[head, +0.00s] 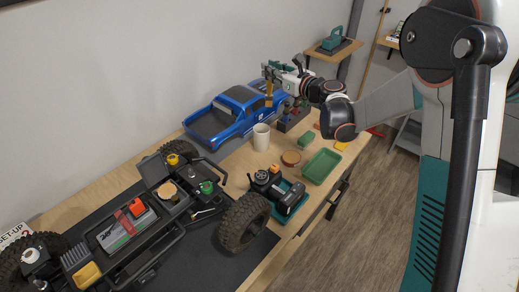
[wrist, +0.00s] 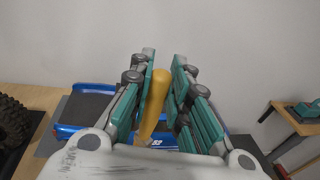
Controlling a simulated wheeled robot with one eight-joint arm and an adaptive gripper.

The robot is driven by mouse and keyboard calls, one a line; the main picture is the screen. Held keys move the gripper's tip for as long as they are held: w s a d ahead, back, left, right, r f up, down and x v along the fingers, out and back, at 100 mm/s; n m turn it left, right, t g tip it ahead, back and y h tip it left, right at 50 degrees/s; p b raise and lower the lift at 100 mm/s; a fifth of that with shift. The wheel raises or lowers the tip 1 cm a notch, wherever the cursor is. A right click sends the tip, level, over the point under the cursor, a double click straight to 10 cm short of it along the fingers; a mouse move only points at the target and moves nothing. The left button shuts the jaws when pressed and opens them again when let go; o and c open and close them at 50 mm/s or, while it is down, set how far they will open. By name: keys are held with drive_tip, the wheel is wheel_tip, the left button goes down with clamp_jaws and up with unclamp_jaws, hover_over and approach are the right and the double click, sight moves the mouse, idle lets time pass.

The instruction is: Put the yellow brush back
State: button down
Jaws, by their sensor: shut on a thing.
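My gripper (head: 270,76) is at the far end of the bench, raised above the back right of the blue truck body. It is shut on the yellow brush (head: 269,93), which hangs nearly upright below the fingers. In the wrist view the brush (wrist: 156,100) shows as a smooth yellow handle between the green finger pads, tilted slightly; its other end is hidden. A dark tool block (head: 291,121) with several blue and red tools stands on the bench, below and to the right of the brush. My gripper partly covers the view of its back.
The blue truck body (head: 225,112) lies by the wall, left of my gripper. A white mug (head: 261,137), a green tray (head: 320,166) and small parts stand nearer. The large crawler chassis (head: 135,220) fills the front of the bench. A small shelf (head: 333,50) is beyond.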

wheel_tip(320, 180, down, 20)
drive_tip(key=a+n+g+y+b, duration=0.1)
drive_tip(key=a+b, duration=0.1)
drive_tip(key=b, duration=0.5)
drive_tip(key=shift+a+g, duration=0.35)
drive_tip(key=shift+g, duration=0.05)
drive_tip(key=shift+s, duration=0.1)
drive_tip(key=c, duration=1.5)
unclamp_jaws()
